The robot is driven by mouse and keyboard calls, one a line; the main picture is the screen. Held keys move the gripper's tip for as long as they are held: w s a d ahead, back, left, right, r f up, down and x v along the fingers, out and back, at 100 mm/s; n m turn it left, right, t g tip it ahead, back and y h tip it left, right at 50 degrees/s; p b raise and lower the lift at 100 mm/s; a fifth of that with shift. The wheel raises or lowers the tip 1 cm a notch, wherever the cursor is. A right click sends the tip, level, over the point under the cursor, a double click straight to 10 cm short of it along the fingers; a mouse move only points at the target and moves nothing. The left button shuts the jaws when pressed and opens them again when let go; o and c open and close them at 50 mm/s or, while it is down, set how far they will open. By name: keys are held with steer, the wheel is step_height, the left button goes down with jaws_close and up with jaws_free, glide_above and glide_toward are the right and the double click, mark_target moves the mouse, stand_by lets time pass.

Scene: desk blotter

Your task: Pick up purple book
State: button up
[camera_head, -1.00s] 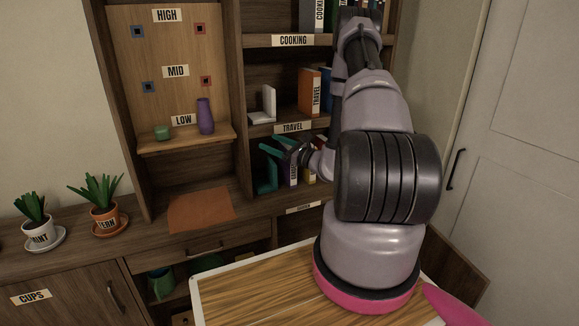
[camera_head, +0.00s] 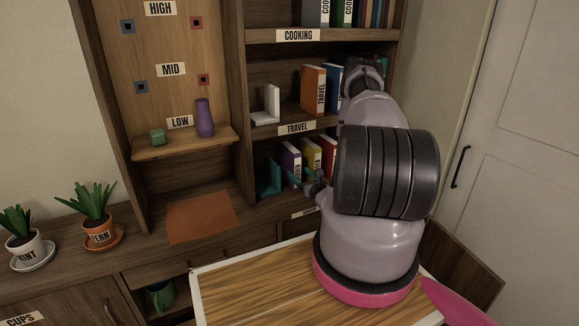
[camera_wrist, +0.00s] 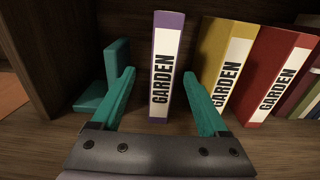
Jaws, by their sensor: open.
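The purple book (camera_wrist: 166,66) stands upright on the shelf in the wrist view, its white spine label reading GARDEN. In the head view the purple book (camera_head: 291,160) is on the lowest bookshelf level. My gripper (camera_wrist: 166,92) is open, with one teal finger on each side of the lower part of the book's spine in the picture. I cannot tell how deep the fingers reach beside the book. In the head view my gripper (camera_head: 300,183) is partly hidden by my arm.
A yellow book (camera_wrist: 226,62) and a red book (camera_wrist: 273,72) lean to the right of the purple one. A teal bookend (camera_wrist: 112,85) stands to its left, close to the left finger. The shelf's wooden side wall (camera_wrist: 55,50) is further left.

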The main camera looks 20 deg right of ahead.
mark_target(290, 162)
steer(key=w, duration=0.9)
steer(key=shift+w+r, duration=0.15)
steer(key=shift+w, duration=0.15)
jaws_close()
